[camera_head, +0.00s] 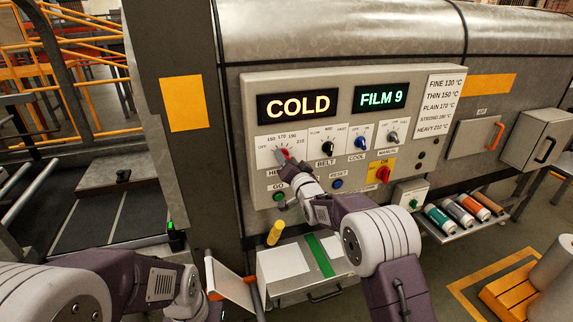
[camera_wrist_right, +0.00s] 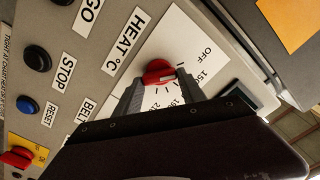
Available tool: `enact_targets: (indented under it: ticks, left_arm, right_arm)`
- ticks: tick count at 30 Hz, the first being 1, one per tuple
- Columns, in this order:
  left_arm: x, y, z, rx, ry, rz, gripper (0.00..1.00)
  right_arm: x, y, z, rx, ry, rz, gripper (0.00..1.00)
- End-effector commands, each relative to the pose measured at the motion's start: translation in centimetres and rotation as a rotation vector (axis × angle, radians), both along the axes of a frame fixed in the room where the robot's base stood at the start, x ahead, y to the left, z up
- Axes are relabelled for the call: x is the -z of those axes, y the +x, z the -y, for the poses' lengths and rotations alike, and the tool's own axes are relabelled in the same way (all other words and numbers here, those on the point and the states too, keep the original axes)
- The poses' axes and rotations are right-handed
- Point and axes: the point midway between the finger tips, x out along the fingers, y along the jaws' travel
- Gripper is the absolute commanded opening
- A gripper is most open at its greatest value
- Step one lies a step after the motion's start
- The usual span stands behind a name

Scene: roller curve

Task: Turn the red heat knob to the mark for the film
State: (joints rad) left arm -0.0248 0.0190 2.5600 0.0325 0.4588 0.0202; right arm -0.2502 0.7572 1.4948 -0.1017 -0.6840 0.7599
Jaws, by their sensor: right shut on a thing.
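The red heat knob (camera_head: 283,153) sits on a white dial at the left of the control panel (camera_head: 252,190). My right gripper (camera_head: 288,166) reaches it from below. In the right wrist view the jaws (camera_wrist_right: 160,85) are closed around the knob (camera_wrist_right: 157,70), one finger on each side. The knob's white line points roughly toward the 150 side of the dial (camera_wrist_right: 200,48); the exact mark is hard to tell. The left display (camera_head: 297,105) reads COLD; the green one (camera_head: 381,97) reads FILM 9. A chart (camera_head: 440,102) lists temperatures from FINE 130 to HEAVY 210.
Belt (camera_head: 325,147), cool (camera_head: 360,142) and manual (camera_head: 393,136) knobs stand right of the heat dial. A red switch on yellow (camera_head: 382,174) and the go button (camera_head: 279,196) are nearby. Several rolls (camera_head: 462,212) lie on a shelf at lower right.

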Motion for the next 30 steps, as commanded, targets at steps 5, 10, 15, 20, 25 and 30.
enact_targets:
  ticks: [5,10,15,20,25,30]
  left_arm:
    - [1.9,0.0,0.0,0.000,0.000,0.000,0.36]
    - [2.8,0.0,0.0,0.000,0.000,0.000,0.36]
    - [3.3,0.0,0.0,0.000,0.000,0.000,0.36]
    - [3.6,0.0,0.0,0.000,0.000,0.000,0.36]
    - [3.7,0.0,0.0,0.000,0.000,0.000,0.36]
    - [3.6,0.0,0.0,0.000,0.000,0.000,0.36]
  right_arm:
    - [0.5,0.0,0.2,0.002,0.118,-0.037,0.07]
    - [0.5,0.1,0.2,0.003,0.218,-0.071,0.07]
    - [0.4,0.0,0.2,0.002,0.291,-0.096,0.07]
    - [0.4,0.1,0.2,0.002,0.330,-0.110,0.07]
    - [0.3,0.1,0.2,0.003,0.347,-0.116,0.07]
    - [0.3,0.1,0.2,0.002,0.349,-0.118,0.07]
